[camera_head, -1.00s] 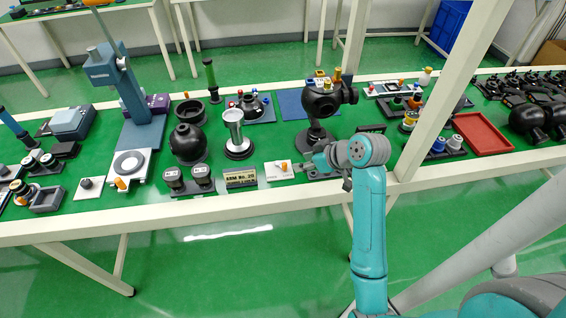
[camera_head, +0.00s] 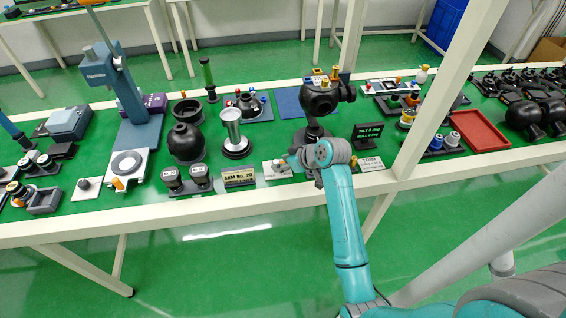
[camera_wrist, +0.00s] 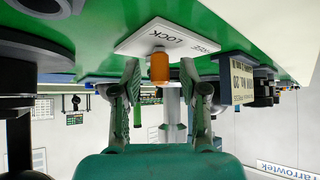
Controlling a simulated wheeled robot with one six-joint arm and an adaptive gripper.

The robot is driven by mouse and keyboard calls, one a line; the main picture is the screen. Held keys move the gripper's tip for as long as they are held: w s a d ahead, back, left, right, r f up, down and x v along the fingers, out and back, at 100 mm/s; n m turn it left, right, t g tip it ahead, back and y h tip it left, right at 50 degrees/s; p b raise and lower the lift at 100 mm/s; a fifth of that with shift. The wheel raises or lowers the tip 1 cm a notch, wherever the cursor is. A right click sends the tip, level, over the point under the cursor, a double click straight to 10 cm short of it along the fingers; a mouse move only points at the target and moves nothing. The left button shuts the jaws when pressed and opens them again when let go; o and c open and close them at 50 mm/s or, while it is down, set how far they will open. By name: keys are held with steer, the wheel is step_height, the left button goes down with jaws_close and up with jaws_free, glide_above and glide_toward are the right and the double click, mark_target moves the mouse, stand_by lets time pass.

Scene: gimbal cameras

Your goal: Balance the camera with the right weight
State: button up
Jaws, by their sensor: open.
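A black gimbal camera (camera_head: 322,100) stands upright on its post at the back, with yellow and blue pieces on top. A small display (camera_head: 367,135) beside it reads tilt 0 deg and roll 0 deg. A white lock plate (camera_head: 270,172) lies at the table's front edge; the wrist view shows it upside down, with LOCK and an orange knob (camera_wrist: 159,66). My gripper (camera_head: 294,162) is beside this plate. In the wrist view my open fingers (camera_wrist: 160,76) appear on either side of the knob, with gaps showing. Blue and white weights (camera_head: 444,142) stand at the right.
A dark nameplate block (camera_head: 239,178) stands left of the lock plate. A metal cylinder on a black base (camera_head: 235,140) is behind it. A white post (camera_head: 435,90) rises right of my arm. A red tray (camera_head: 478,131) at the right looks empty.

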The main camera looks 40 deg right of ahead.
mark_target(273, 163)
jaws_close()
steer(key=shift+a, duration=0.1)
stand_by(0.3)
steer(key=m+h, duration=0.1)
steer(key=a+m+h, duration=0.1)
steer(key=shift+w+m, duration=0.1)
steer(key=shift+m, duration=0.3)
steer(key=m, duration=0.1)
steer(key=m+h, duration=0.1)
steer(key=h, duration=0.1)
steer(key=shift+w+a+m+g, duration=0.25)
steer(key=shift+a+m+g, duration=0.05)
steer(key=shift+a+m, duration=0.1)
steer(key=m, duration=0.1)
steer(key=h, duration=0.1)
steer(key=m+g+h, duration=0.1)
steer(key=shift+w+a+m, duration=0.25)
steer(key=shift+a+m, duration=0.05)
steer(key=shift+w+a+m+g+h, duration=0.1)
steer(key=shift+w+m+g+h, duration=0.1)
steer(key=shift+m+g+h, duration=0.5)
steer(key=shift+w+a+m+g+h, duration=0.1)
steer(key=shift+w+m+g+h, duration=0.15)
steer(key=shift+m, duration=0.85)
